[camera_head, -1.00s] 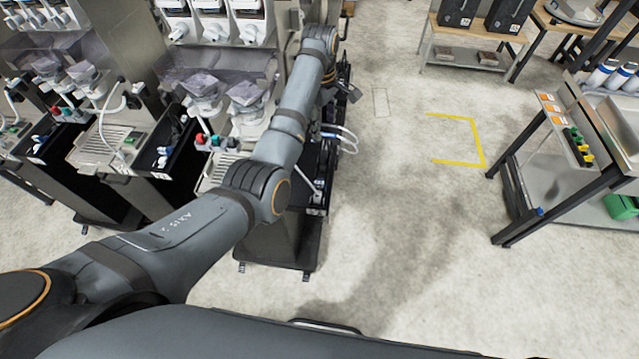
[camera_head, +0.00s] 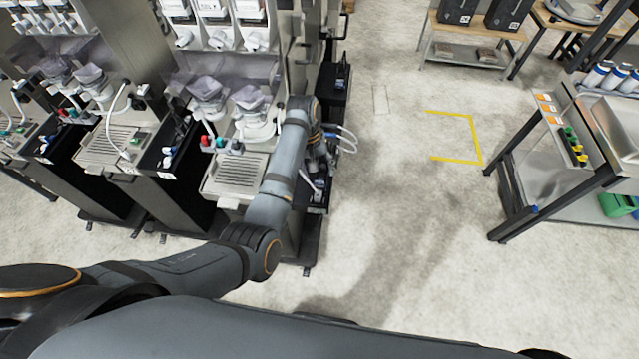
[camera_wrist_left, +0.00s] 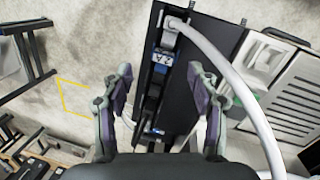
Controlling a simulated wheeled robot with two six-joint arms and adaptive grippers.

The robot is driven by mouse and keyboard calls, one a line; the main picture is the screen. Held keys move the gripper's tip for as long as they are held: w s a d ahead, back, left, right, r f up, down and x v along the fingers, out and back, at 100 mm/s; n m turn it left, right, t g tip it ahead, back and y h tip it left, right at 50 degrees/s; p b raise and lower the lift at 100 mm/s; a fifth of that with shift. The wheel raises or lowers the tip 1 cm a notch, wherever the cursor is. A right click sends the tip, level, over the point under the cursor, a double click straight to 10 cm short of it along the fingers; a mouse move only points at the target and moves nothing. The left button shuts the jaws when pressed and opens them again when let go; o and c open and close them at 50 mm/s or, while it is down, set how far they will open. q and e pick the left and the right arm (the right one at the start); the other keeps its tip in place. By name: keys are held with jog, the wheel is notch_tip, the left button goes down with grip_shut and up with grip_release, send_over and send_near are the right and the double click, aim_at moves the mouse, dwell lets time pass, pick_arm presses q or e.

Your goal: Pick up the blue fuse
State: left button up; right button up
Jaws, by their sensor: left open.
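A narrow black side tray (camera_wrist_left: 193,95) on the nearest dispenser shows in the left wrist view. In it lie a blue piece (camera_wrist_left: 163,62) with white markings and a smaller blue piece (camera_wrist_left: 156,131) lower down. I cannot tell for sure which is the blue fuse. My left gripper (camera_wrist_left: 160,78) is open and empty, its two fingers on either side of these pieces in the picture. In the head view my left gripper (camera_head: 322,160) is over the tray at the dispenser's right side, its fingertips mostly hidden. My right gripper is not in view.
A white hose (camera_wrist_left: 236,82) arcs close past the right finger. The dispenser's drip grate (camera_head: 238,172) lies left of the arm. A steel workbench (camera_head: 550,170) stands at the right. The floor between, with a yellow outline (camera_head: 478,140), is clear.

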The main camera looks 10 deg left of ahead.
aim_at(319, 182)
pick_arm(q)
jog(key=shift+f+p, duration=0.3)
jog(key=shift+p, duration=0.05)
notch_tip(319, 182, down, 5)
jog(key=shift+d+r+p, duration=0.1)
jog(key=shift+r+p, duration=0.05)
jog(key=shift+p, duration=0.45)
jog(key=c, duration=0.9)
